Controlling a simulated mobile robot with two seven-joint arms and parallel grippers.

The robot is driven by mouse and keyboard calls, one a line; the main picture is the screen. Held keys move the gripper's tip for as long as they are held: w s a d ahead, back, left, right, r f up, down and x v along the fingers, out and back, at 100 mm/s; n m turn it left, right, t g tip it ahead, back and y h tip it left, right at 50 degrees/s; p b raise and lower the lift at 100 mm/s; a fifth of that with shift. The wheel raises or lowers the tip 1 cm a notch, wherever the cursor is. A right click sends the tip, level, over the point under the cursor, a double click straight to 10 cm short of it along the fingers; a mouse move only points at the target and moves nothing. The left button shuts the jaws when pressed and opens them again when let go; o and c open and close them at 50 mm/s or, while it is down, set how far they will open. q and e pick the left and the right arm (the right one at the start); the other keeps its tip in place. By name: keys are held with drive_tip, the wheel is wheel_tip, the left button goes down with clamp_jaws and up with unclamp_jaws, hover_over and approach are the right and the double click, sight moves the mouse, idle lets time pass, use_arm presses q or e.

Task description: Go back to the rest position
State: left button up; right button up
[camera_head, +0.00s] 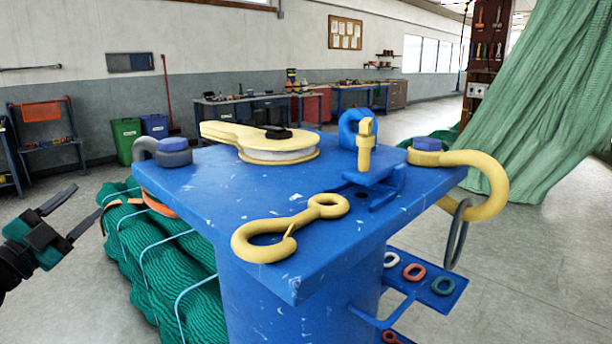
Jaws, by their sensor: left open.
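My left gripper (88,222) shows at the left edge, with its arm coming in from the left. Its two fingers are spread apart with nothing between them. It is left of the blue stand (225,195) and apart from it, in front of the green net bundle (150,260). My right gripper is not in view.
A yellow hook (262,246), a yellow pulley block (232,134) and a yellow pin (366,150) are on the stand's top. Another yellow hook (492,190) hangs over its right edge with a grey ring (457,235). A green net (555,110) hangs at right. Floor at right is clear.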

use_arm(q)
drive_tip(key=a+f+n+g+y, duration=0.4)
drive_tip(key=a+f+n+y, duration=0.5)
drive_tip(key=a+y, duration=0.25)
drive_tip(key=s+d+f+g+h, duration=0.2)
drive_tip(key=s+d+f, duration=0.1)
drive_tip(key=d+f, duration=0.9)
drive_tip(key=s+d+f+n+g+h, duration=0.1)
drive_tip(key=s+d+f+n+h, duration=0.1)
drive_tip(key=s+d+f, duration=0.6)
drive_tip(key=s+d+f+n+g+h, duration=0.1)
drive_tip(key=s+d+f+g+h, duration=0.1)
drive_tip(key=s+d+f, duration=0.6)
drive_tip(key=s+d, duration=0.6)
drive_tip(key=d, duration=0.3)
drive_tip(key=shift+s+d+f+n+g, duration=0.2)
drive_tip(key=shift+n+g, duration=0.1)
drive_tip(key=shift+n, duration=0.1)
